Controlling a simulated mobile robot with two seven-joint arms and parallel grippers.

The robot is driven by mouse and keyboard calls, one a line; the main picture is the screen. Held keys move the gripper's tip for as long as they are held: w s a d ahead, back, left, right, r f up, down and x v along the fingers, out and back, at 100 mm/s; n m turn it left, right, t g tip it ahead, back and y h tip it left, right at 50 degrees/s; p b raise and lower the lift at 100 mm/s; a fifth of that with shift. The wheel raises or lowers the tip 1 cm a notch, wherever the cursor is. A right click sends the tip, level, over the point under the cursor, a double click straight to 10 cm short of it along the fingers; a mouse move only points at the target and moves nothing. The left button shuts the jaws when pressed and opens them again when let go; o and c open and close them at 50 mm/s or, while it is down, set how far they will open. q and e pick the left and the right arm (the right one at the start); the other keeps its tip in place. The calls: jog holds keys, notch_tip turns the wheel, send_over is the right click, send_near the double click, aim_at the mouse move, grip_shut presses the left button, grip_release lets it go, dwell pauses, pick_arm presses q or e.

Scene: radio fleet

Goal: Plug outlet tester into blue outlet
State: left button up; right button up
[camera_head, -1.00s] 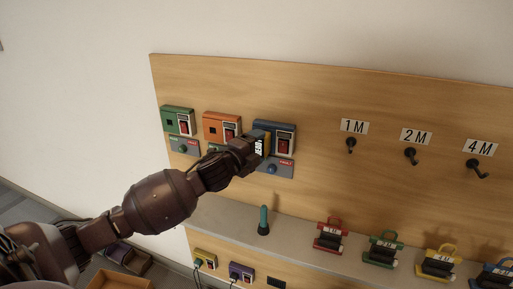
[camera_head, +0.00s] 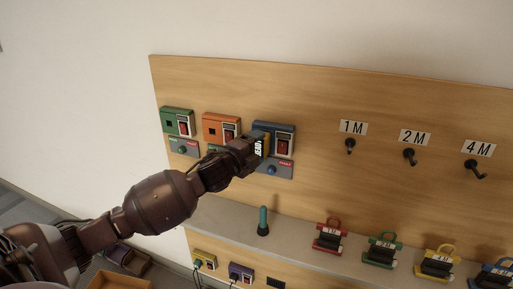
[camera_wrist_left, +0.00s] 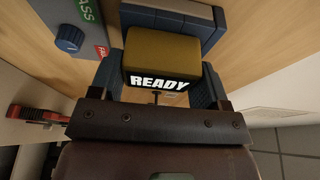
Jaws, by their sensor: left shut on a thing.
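The blue outlet (camera_head: 283,139) is on the wooden board, the rightmost of three outlets in the upper row. My left gripper (camera_head: 257,148) is at its left part and covers its socket in the head view. In the left wrist view, my left gripper (camera_wrist_left: 155,88) is shut on the outlet tester (camera_wrist_left: 160,55), a mustard-yellow block with a READY label, with a finger on each side. The tester is right at the blue outlet (camera_wrist_left: 172,18), which shows behind it. I cannot tell whether its prongs are in the socket. My right gripper is not in view.
A green outlet (camera_head: 177,121) and an orange outlet (camera_head: 219,127) are to the left. Below the blue outlet is a grey panel with a blue knob (camera_head: 271,170). A teal flashlight-like object (camera_head: 263,221) and several coloured items stand on the shelf (camera_head: 225,215). Hooks are at right.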

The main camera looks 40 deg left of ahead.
pick_arm(q)
jog(key=o, duration=1)
jog(key=shift+s, duration=0.3)
jog(key=s, duration=0.4)
jog(key=shift+a, duration=0.15)
send_near(257, 147)
jog(key=shift+s, duration=0.35)
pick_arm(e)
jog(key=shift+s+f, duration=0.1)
